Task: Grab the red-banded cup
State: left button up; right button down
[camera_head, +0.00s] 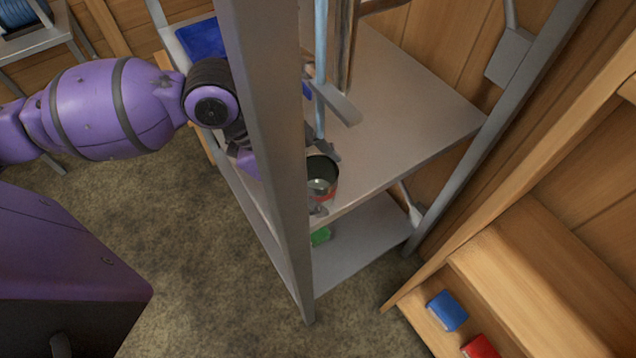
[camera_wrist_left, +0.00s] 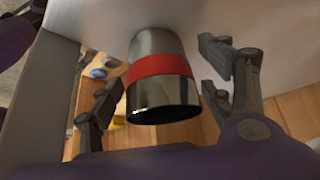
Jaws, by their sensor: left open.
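The red-banded cup (camera_head: 322,187) is a dark, shiny metal cup on the near edge of the grey shelf's upper board (camera_head: 425,125). In the left wrist view the cup (camera_wrist_left: 158,66) shows its red band around the middle. My left gripper (camera_wrist_left: 160,90) is open, with one finger on each side of the cup and visible gaps between. In the head view the grey upright post hides much of the gripper and wrist. My right gripper is in neither view.
The grey upright post (camera_head: 267,150) stands right beside my left wrist. A light-blue vertical rod (camera_head: 320,60) rises behind the cup. A green object (camera_head: 320,236) lies on the lower board. Blue (camera_head: 447,310) and red (camera_head: 480,347) items lie on the wooden shelf at lower right.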

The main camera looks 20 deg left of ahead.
pick_arm(q)
jog(key=c, duration=1.3)
jog(key=shift+r, duration=0.25)
